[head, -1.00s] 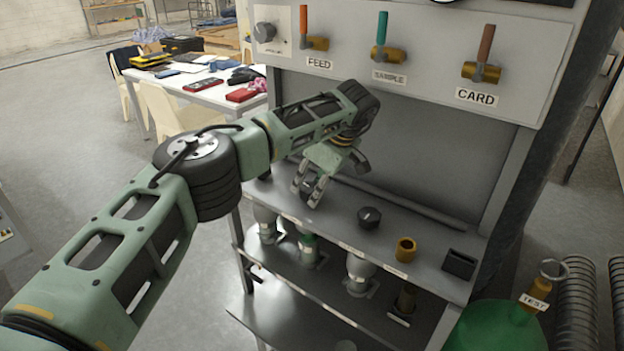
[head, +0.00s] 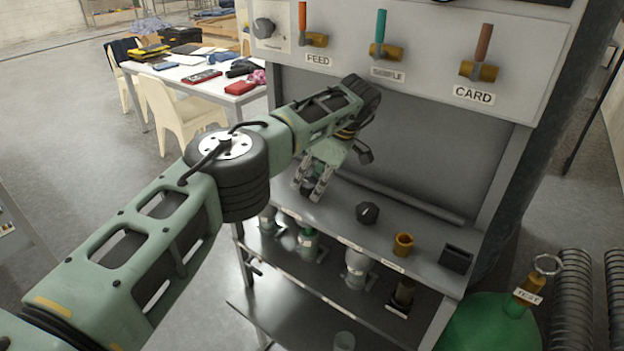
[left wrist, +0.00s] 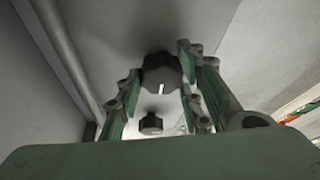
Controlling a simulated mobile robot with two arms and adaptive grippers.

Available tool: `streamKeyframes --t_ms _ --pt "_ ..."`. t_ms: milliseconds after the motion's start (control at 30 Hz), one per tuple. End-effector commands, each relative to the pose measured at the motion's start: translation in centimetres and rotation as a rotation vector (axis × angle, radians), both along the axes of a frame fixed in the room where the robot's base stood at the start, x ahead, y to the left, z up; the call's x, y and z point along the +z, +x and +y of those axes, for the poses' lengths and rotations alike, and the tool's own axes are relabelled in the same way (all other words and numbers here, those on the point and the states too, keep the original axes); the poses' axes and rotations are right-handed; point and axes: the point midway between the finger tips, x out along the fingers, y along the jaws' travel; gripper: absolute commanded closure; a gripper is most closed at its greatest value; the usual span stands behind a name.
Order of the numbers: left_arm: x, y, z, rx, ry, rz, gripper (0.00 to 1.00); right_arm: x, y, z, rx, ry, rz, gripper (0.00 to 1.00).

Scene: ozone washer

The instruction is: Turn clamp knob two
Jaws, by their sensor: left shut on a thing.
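My left gripper (head: 309,190) points down at the grey shelf (head: 335,212), its fingers low over the surface. In the left wrist view its fingers (left wrist: 160,88) are shut on a black clamp knob (left wrist: 161,74) with a white mark, one finger on each side. In the head view the fingers mostly hide this knob. A second black knob (left wrist: 151,124) shows past it in the left wrist view, clear of the fingers. In the head view another black knob (head: 367,213) stands right of my gripper, apart from it. My right gripper is not in view.
A brass fitting (head: 403,244) and a black block (head: 456,258) stand farther right on the shelf. The FEED, SAMPLE and CARD valves (head: 480,70) are on the panel above. A lower shelf holds several fittings. A green bottle (head: 490,322) is at bottom right.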

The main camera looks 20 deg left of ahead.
Motion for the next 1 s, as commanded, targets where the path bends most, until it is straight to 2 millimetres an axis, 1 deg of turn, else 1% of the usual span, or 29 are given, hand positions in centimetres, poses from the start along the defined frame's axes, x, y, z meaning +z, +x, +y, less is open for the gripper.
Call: streamKeyframes --t_ms 33,67,200,733,867,1000 --pt "0.6 0.4 0.1 -0.001 0.002 -0.018 0.91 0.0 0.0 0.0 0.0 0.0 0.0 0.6" --pt "0.6 0.4 0.1 -0.001 0.002 -0.018 0.63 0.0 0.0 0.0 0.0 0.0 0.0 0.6" --pt "0.5 0.3 0.1 0.0 0.002 -0.014 0.51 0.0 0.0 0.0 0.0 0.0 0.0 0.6" --pt "0.1 0.1 0.1 -0.009 0.0 -0.005 0.5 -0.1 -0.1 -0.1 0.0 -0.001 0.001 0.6" --pt "0.0 0.1 0.1 -0.041 0.0 -0.006 0.5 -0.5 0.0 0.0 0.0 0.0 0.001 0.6" --pt "-0.1 0.0 0.1 -0.113 0.0 -0.006 0.5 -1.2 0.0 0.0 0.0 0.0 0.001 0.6"
